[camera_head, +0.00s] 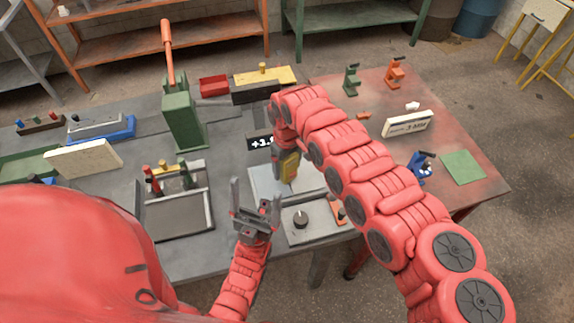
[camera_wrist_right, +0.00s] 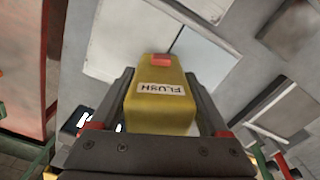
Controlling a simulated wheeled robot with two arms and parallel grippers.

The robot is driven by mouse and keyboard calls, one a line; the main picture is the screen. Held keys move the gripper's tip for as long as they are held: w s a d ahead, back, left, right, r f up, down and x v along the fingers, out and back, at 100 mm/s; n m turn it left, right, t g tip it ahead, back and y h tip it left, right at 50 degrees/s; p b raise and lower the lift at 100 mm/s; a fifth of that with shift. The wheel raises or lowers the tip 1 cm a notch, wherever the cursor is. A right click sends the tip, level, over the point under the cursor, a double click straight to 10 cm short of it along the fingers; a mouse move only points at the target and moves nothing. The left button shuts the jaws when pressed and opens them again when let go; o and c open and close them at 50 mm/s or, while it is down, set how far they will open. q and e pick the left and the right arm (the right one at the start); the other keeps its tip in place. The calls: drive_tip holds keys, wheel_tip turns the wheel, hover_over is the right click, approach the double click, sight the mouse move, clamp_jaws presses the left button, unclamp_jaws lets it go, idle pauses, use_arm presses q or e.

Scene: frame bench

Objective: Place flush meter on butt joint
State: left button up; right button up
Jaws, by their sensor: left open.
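The yellow flush meter (camera_wrist_right: 160,100), labelled FLUSH with a red block on its far end, sits between the fingers of my right gripper (camera_wrist_right: 160,90). In the head view the flush meter (camera_head: 289,167) is partly covered by my right arm. It is over the light metal plates (camera_head: 266,183), which also show in the wrist view (camera_wrist_right: 125,42). A dark seam line, seemingly the butt joint (camera_wrist_right: 177,40), runs toward the meter's far end. Whether the meter touches the plates is unclear. My left gripper (camera_head: 255,204) is open and empty, left of the plates.
A dark display (camera_head: 261,143) reading about +3.9 stands behind the plates. A framed tray (camera_head: 179,214) and green press (camera_head: 183,118) stand left. A blue clamp (camera_head: 421,167) and green pad (camera_head: 462,167) are right.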

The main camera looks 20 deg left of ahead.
drive_tip(key=shift+o, duration=0.8)
drive_tip(key=shift+r, duration=0.1)
